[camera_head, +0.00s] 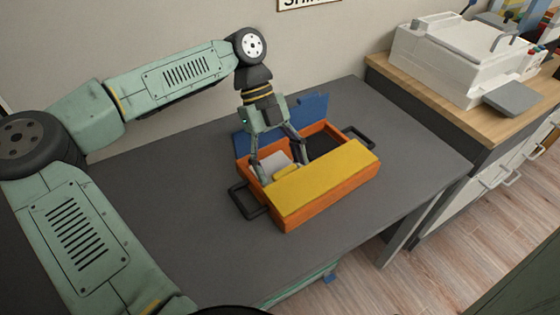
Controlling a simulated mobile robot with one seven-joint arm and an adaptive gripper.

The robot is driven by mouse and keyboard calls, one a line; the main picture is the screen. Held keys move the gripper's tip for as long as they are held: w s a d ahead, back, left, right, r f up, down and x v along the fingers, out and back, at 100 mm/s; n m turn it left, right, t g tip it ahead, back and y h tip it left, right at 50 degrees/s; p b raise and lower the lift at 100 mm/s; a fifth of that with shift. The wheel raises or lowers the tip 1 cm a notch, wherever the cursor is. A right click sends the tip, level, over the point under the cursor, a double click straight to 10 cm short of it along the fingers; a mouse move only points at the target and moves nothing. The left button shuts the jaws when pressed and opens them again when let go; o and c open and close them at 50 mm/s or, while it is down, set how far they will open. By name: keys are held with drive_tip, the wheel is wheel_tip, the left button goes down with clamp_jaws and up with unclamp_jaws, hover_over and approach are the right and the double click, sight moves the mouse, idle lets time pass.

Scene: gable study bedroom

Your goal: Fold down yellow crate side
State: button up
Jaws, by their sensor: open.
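An orange crate (312,215) sits on the dark grey table. Its yellow side (325,180) is a flat panel along the near edge and covers the near part of the opening. I cannot tell its exact tilt. A blue panel (313,106) stands up at the crate's far side, partly behind my gripper. My gripper (280,168) is open and points down over the left part of the crate, its fingers spread between the blue and yellow panels. Whether a fingertip touches the yellow side is unclear.
A pale item (270,163) and a small yellow piece (286,171) show inside the crate. Dark handles stick out at left (243,200) and right (358,138). The table (180,220) is clear around it. A white printer-like machine (445,55) stands on the wood-topped counter at right.

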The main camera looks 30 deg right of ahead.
drive_tip(key=v, duration=1.2)
